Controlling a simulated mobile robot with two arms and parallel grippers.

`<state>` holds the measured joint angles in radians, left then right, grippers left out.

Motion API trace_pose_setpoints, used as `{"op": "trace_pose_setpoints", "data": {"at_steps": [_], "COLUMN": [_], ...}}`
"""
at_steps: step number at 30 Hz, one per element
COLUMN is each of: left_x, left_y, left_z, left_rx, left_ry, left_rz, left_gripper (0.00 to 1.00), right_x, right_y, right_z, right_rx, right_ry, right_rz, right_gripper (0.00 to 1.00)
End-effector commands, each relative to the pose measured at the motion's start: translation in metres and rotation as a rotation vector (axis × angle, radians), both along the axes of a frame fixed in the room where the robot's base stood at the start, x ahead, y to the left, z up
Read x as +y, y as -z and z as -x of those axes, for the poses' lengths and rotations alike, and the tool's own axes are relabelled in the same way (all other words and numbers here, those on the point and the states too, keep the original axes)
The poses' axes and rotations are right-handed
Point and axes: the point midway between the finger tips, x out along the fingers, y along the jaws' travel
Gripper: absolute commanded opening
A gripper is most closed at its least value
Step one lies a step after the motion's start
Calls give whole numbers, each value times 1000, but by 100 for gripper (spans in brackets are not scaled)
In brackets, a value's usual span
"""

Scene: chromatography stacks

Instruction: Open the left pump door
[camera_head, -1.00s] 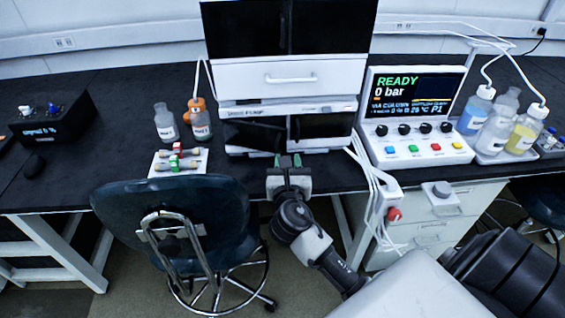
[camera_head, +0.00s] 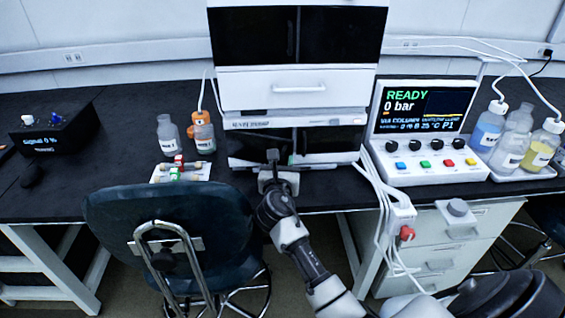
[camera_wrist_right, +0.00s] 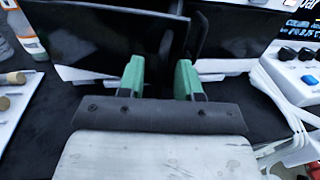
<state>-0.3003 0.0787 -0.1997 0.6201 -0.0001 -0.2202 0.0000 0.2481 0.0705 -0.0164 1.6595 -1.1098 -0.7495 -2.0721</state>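The left pump door (camera_head: 245,148) is a dark, glossy panel low in the instrument stack, and it looks slightly ajar. In the right wrist view the left door (camera_wrist_right: 100,35) fills the upper left, with its free edge and a dark upright handle (camera_wrist_right: 165,45) near the middle. The right pump door (camera_head: 335,140) is beside it. My right gripper (camera_head: 272,158) is in front of the left door, near its free edge. In the wrist view its green fingertips (camera_wrist_right: 159,78) are apart, with nothing visibly clamped. Contact with the door cannot be told. My left gripper is not in view.
A blue chair (camera_head: 170,215) stands before the bench, left of my right arm. A small rack with vials (camera_head: 182,172) and bottles (camera_head: 203,135) are left of the stack. White cables (camera_head: 375,185) hang to the right, below the control panel (camera_head: 425,165). Bare black bench (camera_head: 110,165) lies farther left.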

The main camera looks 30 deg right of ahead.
Motion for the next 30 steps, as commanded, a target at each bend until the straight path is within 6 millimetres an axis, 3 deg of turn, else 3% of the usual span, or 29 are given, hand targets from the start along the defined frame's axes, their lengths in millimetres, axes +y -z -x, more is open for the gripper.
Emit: {"op": "trace_pose_setpoints", "data": {"at_steps": [11, 18, 26, 30], "left_x": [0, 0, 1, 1], "left_y": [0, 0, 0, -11], "left_z": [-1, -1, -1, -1], "left_rx": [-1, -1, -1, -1], "left_ry": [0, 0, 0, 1], "left_rz": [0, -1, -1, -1], "left_gripper": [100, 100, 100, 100], "right_x": [-5, -5, -4, 7], "right_y": [0, 0, 0, -3], "right_z": [-6, -6, -5, -1], "right_rx": [-1, -1, 0, 3], "right_ry": [0, 0, 0, -2], "right_rz": [-1, -1, 0, 0], "right_gripper": [34, 0, 0, 0]}}
